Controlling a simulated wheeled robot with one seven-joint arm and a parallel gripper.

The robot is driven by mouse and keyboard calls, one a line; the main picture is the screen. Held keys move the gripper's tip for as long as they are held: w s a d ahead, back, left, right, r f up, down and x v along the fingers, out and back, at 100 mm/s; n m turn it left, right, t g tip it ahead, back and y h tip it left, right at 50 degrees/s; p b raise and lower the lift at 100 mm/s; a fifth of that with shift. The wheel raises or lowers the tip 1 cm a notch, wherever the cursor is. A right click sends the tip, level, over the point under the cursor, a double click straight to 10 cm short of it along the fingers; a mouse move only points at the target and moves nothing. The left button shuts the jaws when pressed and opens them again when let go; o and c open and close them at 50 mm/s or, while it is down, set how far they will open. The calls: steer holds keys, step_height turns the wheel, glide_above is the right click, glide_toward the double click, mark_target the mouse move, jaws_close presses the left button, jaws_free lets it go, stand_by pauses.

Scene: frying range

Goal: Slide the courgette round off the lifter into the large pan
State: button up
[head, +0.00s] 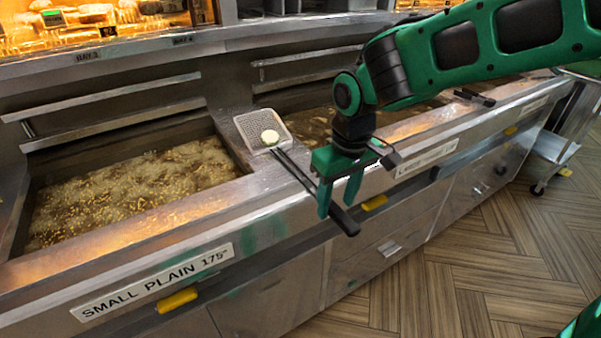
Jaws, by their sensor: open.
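The lifter (246,123) has a square mesh head and a long dark handle. Its head rests on the metal divider between two oil pans, and its handle reaches over the front edge. The courgette round (270,137), a small pale disc, lies on the mesh. My gripper (339,204) is open, with its green fingers pointing down around the handle near its black grip end. I cannot tell whether the fingers touch it.
The left pan (130,190) is full of bubbling oil and is labelled "SMALL PLAIN 175°" (155,281). Yellow handles (177,300) stick out along the front. A dark-handled tool (474,97) lies farther right. A metal trolley (560,146) stands at the far right. The wooden floor in front is clear.

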steer(key=shift+w+a+f, duration=0.1)
steer(key=shift+w+f, duration=0.05)
steer(key=shift+f, duration=1.05)
